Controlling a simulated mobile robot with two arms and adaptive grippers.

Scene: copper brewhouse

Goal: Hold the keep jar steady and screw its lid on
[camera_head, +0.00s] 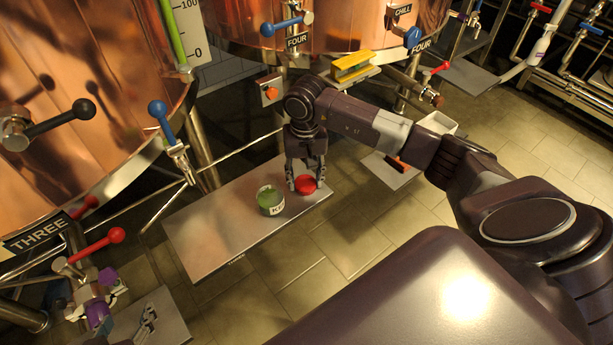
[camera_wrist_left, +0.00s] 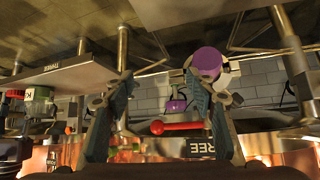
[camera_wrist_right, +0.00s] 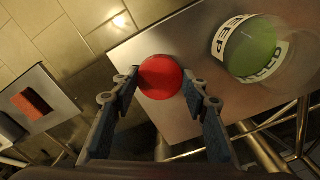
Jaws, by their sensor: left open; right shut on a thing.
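The keep jar (camera_head: 270,201) is clear, with green contents and a white label, and stands on a metal shelf (camera_head: 220,233). In the right wrist view the jar (camera_wrist_right: 248,48) is at the upper right, with nothing gripping it. The red lid (camera_head: 306,185) is off the jar, to its right. My right gripper (camera_head: 305,184) points down and is shut on the lid, which shows between its fingertips in the right wrist view (camera_wrist_right: 160,77). I cannot tell whether the lid touches the shelf. My left gripper (camera_wrist_left: 165,85) is open and empty, away from the jar.
A red-handled valve (camera_head: 100,243) and purple fittings (camera_head: 106,277) are at the lower left; the left wrist view shows the red handle (camera_wrist_left: 177,128) beyond the open fingers. Copper tanks (camera_head: 75,70) line the back. A yellow piece (camera_head: 352,66) lies behind my right arm.

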